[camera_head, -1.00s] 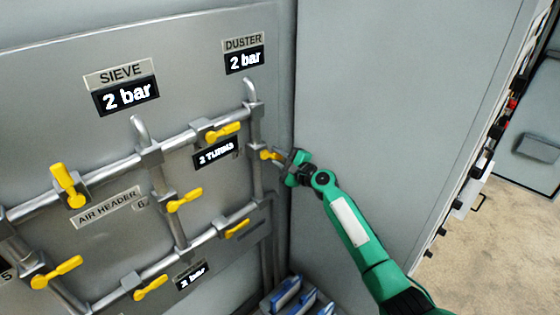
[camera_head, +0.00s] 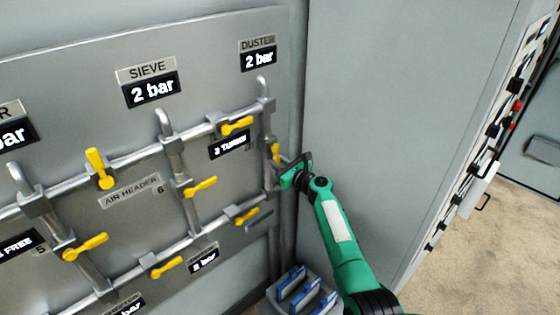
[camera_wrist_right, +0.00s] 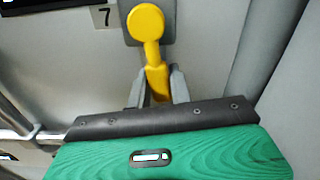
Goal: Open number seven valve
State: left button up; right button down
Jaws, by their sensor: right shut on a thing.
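The number seven valve has a yellow handle (camera_head: 276,152) on the right vertical pipe of the panel, below the DUSTER sign. In the head view the handle lies roughly along the pipe. In the right wrist view, the yellow handle (camera_wrist_right: 146,24) has a round hub at the top, and its lever runs down between my fingers. A plate marked 7 (camera_wrist_right: 104,17) is to its left. My right gripper (camera_head: 284,164) is shut on the lever; its two grey fingers (camera_wrist_right: 158,86) are on either side of it. My left gripper is out of view.
Other yellow valve handles sit close by: one at upper left (camera_head: 238,125), one below (camera_head: 246,215), one on the middle pipe (camera_head: 201,187). A tall grey cabinet (camera_head: 385,120) stands right of my arm. A tray with blue items (camera_head: 298,290) is below.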

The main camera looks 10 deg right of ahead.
jog(key=shift+s+a+f+m+p, duration=0.15)
jog(key=shift+s+a+m+p, duration=0.2)
jog(key=shift+m, duration=0.25)
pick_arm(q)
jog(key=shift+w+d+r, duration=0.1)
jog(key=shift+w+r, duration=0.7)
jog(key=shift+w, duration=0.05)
pick_arm(e)
jog(key=shift+w, duration=0.1)
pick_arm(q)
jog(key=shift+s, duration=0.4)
pick_arm(e)
jog(key=shift+f+m, duration=0.1)
jog(key=shift+m, duration=0.2)
jog(key=c, duration=1.3)
grip_release()
jog(key=shift+o, duration=0.2)
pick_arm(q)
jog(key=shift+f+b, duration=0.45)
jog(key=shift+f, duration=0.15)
pick_arm(e)
jog(key=v, duration=1.4)
jog(key=shift+a, duration=0.1)
